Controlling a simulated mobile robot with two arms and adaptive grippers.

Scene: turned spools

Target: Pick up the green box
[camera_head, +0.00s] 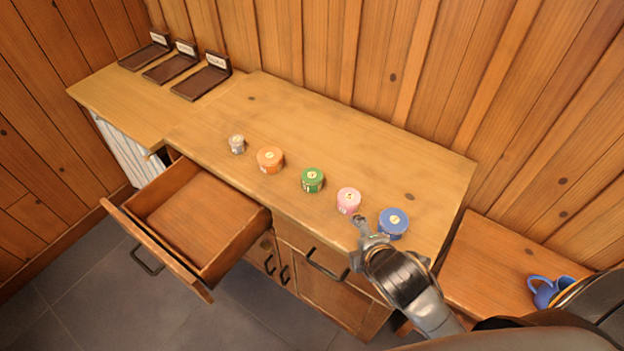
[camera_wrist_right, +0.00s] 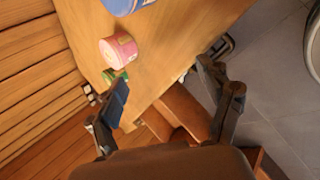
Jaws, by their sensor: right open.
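The green box (camera_head: 312,181) is a small round box with a pale label on its lid. It stands upright on the wooden counter in the middle of a row of similar boxes. In the right wrist view the green box (camera_wrist_right: 112,75) shows only in part, beyond the pink one and close to the left finger in the picture. My right gripper (camera_head: 363,240) is open and empty, near the counter's front edge by the pink and blue boxes, right of the green box. Its spread fingers also show in the right wrist view (camera_wrist_right: 164,85). My left gripper is not in view.
A pink box (camera_head: 348,200) and a blue box (camera_head: 393,223) stand right of the green one; an orange box (camera_head: 270,160) and a small grey box (camera_head: 237,144) stand left. An open, empty drawer (camera_head: 200,222) juts out in front. The counter's back is clear.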

